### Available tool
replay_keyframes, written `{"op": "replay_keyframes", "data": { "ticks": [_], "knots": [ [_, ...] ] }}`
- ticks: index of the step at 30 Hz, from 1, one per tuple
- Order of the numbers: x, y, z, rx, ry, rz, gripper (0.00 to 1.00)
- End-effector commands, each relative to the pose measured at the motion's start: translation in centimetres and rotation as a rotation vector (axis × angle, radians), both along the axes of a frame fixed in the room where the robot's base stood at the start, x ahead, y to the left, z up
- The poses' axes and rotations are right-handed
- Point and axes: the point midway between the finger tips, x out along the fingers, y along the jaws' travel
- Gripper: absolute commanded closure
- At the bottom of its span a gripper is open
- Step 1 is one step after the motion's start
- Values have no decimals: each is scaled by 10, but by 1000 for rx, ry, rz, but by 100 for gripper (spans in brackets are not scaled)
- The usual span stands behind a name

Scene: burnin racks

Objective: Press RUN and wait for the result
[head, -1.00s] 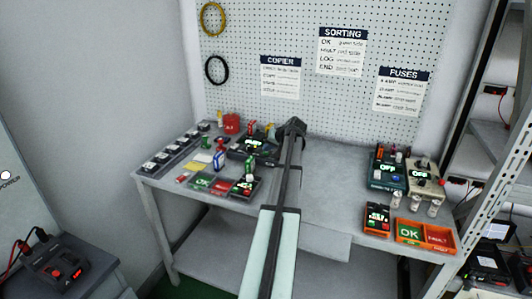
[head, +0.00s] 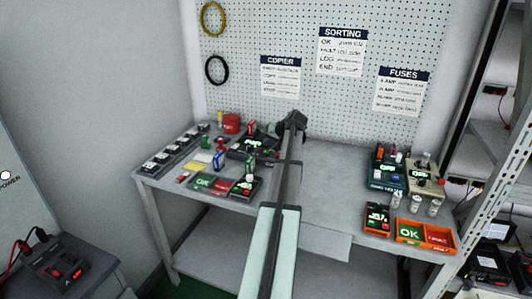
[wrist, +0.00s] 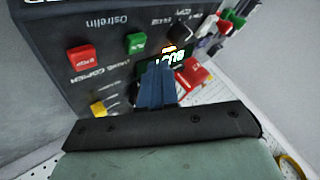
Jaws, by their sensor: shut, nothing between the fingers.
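A dark copier unit (wrist: 60,30) fills the upper left of the wrist view. It carries a red button (wrist: 82,60), a green button (wrist: 135,43), a yellow button (wrist: 98,108), a black knob (wrist: 182,28) and a lit display (wrist: 177,58). The button lettering is too blurred to read surely. My gripper (wrist: 158,65) is shut and empty, its blue fingers in front of the panel beside the display. They hide part of the panel, and I cannot tell whether they touch it. In the head view the copier (head: 253,146) stands on the bench left of my arm.
The grey bench (head: 325,185) has clear room right of my arm. Several chip sockets (head: 168,152) line its left side, with a bin tray (head: 212,183) in front. Fuse testers (head: 388,170) and an orange tray (head: 425,233) stand at right. A pegboard (head: 300,110) rises behind.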

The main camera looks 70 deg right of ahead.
Motion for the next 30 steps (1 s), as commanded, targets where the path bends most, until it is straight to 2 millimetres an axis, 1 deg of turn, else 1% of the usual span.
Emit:
{"op": "replay_keyframes", "data": {
  "ticks": [6, 14, 30],
  "knots": [
    [0, 0, 19, -1, 0, 0, 100],
    [0, 0, 38, 0, 0, 0, 100],
    [0, 0, 39, 0, 0, 0, 100]
  ]
}}
